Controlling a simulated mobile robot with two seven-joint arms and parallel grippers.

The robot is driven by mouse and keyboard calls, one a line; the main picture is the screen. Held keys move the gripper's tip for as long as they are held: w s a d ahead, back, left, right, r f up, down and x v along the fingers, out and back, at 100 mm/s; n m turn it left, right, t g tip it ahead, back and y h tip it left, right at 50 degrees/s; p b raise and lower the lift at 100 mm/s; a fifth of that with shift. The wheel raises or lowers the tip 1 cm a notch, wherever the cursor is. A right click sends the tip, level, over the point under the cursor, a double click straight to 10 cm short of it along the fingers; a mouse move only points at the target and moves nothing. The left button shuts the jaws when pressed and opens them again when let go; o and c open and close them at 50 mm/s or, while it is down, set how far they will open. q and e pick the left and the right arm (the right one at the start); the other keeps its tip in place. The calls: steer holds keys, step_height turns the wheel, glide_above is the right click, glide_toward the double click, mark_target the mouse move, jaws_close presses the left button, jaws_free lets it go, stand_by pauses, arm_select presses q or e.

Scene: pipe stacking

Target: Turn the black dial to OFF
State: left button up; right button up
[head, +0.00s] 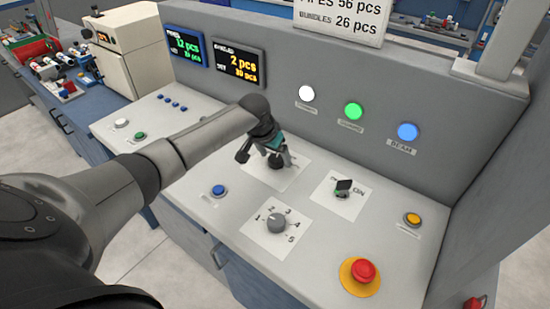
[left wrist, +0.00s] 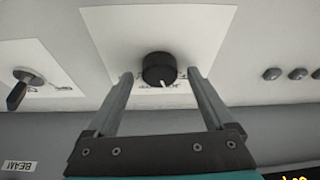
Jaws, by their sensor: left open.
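The black dial (left wrist: 158,68) is a round knob on a white label plate (left wrist: 205,30) on the console. A short white mark on it points toward the bottom of the left wrist view. The lettering beside it is partly covered and I cannot read it. My left gripper (left wrist: 160,76) is open, with one fingertip on each side of the dial and visible gaps between. In the head view my left gripper (head: 272,153) reaches down over the dial (head: 275,161), partly hiding it. My right gripper is not in view.
A black switch (head: 343,186) marked ON stands to the right. A grey numbered dial (head: 277,223), a blue button (head: 218,190), a yellow button (head: 412,219) and a red emergency button (head: 362,271) are nearby. The upright panel (head: 300,65) rises behind.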

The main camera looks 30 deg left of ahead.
arm_select(q)
steer(key=shift+w+f, duration=0.1)
steer(key=shift+f, duration=0.2)
steer(key=shift+c, duration=0.2)
steer(key=c, duration=1.3)
